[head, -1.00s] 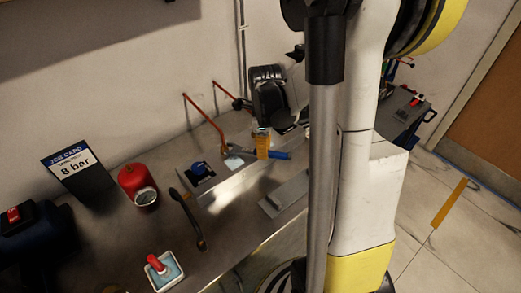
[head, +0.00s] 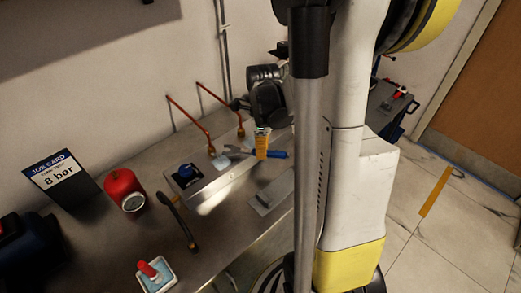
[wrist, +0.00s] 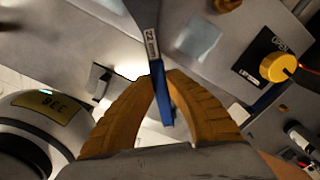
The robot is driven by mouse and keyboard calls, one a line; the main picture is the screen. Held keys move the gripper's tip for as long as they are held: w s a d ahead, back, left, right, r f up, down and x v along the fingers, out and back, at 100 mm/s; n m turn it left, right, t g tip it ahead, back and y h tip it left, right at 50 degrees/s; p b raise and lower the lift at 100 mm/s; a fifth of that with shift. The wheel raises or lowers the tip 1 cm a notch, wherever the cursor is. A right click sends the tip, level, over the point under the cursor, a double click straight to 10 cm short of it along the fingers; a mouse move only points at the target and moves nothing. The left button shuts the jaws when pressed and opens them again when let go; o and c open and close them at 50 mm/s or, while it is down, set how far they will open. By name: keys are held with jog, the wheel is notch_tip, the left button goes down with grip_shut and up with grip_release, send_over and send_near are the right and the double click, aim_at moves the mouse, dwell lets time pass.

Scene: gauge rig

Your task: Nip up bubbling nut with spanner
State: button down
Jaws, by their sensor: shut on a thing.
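My gripper (head: 262,146) is shut on the spanner's blue handle (head: 278,154). In the wrist view, my orange fingers (wrist: 162,78) close on the spanner (wrist: 150,28), which carries a 22 mm label. Its grey head (head: 234,150) points left in the head view, just right of the near copper pipe's lower end (head: 211,150). The far copper pipe's lower end (head: 240,131) is behind it. Contact between spanner and nut cannot be told.
A grey plate (head: 272,192) lies below my gripper.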

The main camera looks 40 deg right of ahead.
jog(key=shift+r+p, duration=1.65)
jog(key=shift+r, duration=0.65)
